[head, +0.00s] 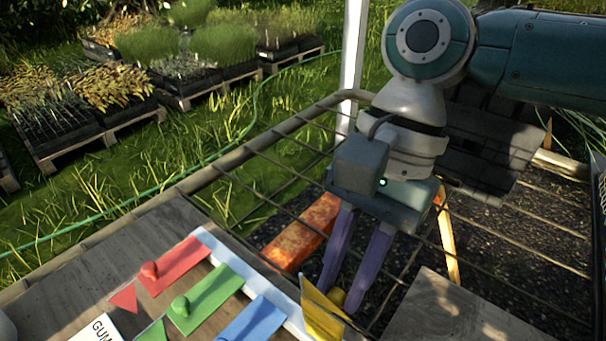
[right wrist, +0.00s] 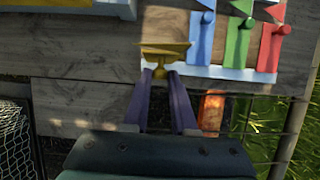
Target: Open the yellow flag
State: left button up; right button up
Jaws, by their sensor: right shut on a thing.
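The yellow flag (head: 322,312) stands tilted up off the board at the right end of the white strip (head: 255,282). Its yellow knob faces my right gripper (head: 340,298). The purple fingers are shut on this knob, which is partly hidden between them. In the right wrist view the yellow flag (right wrist: 165,49) shows nearly edge-on, just beyond the fingertips (right wrist: 161,72). The red flag (head: 174,264), green flag (head: 208,299) and blue flag (head: 257,322) lie flat on the board. My left gripper is not in view.
A wooden board (head: 110,250) carries the flags, with a white label (head: 97,329) at the front. A wire grid with a rail (head: 260,145) runs behind it. A rusty orange block (head: 305,232) is near my right fingers. Pallets of plants (head: 90,135) stand on grass.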

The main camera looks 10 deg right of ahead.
grip_shut()
dwell(0.9)
